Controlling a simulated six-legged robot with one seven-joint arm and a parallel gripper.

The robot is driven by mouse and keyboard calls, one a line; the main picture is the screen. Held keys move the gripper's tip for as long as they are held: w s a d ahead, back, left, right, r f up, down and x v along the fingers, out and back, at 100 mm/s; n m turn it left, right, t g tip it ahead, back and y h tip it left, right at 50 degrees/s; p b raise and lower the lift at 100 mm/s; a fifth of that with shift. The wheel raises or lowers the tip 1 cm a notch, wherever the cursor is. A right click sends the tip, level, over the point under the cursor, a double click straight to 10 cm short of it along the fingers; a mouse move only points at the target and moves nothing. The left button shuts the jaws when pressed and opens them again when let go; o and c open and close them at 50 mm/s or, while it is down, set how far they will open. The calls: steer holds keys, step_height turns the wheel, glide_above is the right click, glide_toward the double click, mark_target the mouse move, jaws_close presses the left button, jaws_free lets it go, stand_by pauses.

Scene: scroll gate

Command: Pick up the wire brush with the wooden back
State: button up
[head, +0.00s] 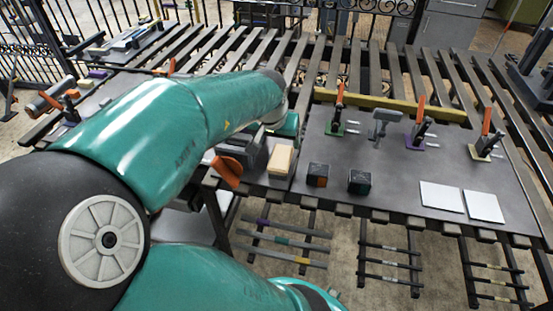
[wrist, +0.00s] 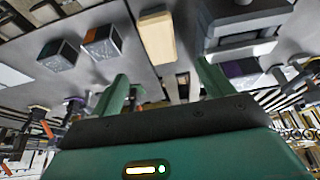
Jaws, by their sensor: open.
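A pale wooden block, which looks like the wooden back of the wire brush (head: 281,160), lies on the dark plate near its front edge. No bristles can be made out. In the wrist view the wooden back (wrist: 157,36) shows beyond and between my fingers. My gripper (wrist: 163,84) is open, with its two green fingers apart and nothing between them. It is apart from the block. In the head view my arm hides most of the gripper.
A grey vise (wrist: 240,38) with an orange handle (head: 229,171) stands close beside the wooden block. Two dark cubes (head: 317,175) (head: 359,182) sit on its other side. Orange-handled clamps (head: 337,110) stand farther back. White plates (head: 441,196) lie to the right.

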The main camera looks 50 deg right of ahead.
glide_toward(281, 157)
steer(key=shift+s+d+f, duration=0.1)
steer(key=shift+d+f, duration=0.2)
steer(key=shift+f, duration=0.5)
steer(key=shift+w+x, duration=0.2)
steer(key=shift+x, duration=3.35)
steer(key=shift+w+d+f, duration=0.2)
steer(key=shift+d+f, duration=0.1)
steer(key=shift+f, duration=0.3)
steer(key=shift+f, duration=0.25)
steer(key=c, duration=1.2)
steer(key=shift+o, duration=0.2)
steer(key=shift+r, duration=0.1)
